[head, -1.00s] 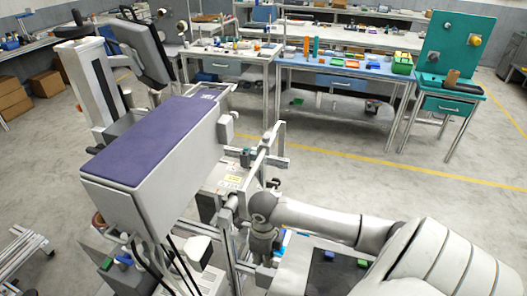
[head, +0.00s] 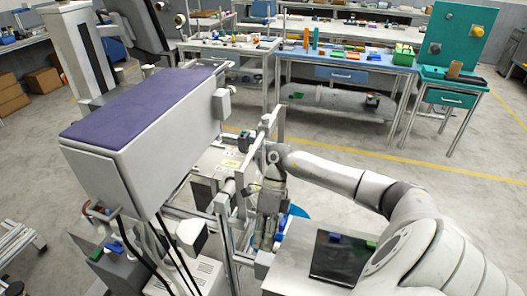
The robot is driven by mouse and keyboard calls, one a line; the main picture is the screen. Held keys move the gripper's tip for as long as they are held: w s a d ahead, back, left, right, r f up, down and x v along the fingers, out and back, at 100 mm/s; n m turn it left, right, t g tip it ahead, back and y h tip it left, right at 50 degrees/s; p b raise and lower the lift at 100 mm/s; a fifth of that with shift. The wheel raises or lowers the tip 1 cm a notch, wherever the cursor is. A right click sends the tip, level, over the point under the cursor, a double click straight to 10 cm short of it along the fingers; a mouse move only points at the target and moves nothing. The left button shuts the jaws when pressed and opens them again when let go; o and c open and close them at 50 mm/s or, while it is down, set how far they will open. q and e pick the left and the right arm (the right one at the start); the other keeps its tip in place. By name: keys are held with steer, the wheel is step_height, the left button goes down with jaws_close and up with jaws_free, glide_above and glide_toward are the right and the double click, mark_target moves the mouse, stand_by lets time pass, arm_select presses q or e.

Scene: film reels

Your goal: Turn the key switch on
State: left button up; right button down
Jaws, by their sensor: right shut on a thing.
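My right arm comes in from the right, and its gripper (head: 267,236) points down beside the metal frame of the machine. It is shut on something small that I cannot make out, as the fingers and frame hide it. A blue part (head: 283,223) shows just right of the fingers. I cannot pick out the key switch for certain. My left gripper is not in view.
The machine has a long purple-topped housing (head: 140,99) at left and upright metal rails (head: 260,138). A pale cabinet with a dark panel (head: 338,257) is at lower right. Workbenches (head: 345,60) and a teal stand (head: 455,40) stand behind. Open floor lies between.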

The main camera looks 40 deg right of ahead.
steer(key=g+y+b, duration=0.1)
steer(key=b, duration=0.1)
steer(key=y+b, duration=0.2)
steer(key=b, duration=0.1)
steer(key=shift+w+d+f+g+b, duration=0.2)
steer(key=shift+f+g+b, duration=0.1)
steer(key=shift+f+g, duration=0.1)
steer(key=shift+r+g+y+b, duration=0.15)
steer(key=shift+g+y+b, duration=0.15)
steer(key=shift+y+b, duration=0.5)
steer(key=c, duration=1.5)
jaws_free()
steer(key=shift+v, duration=3.75)
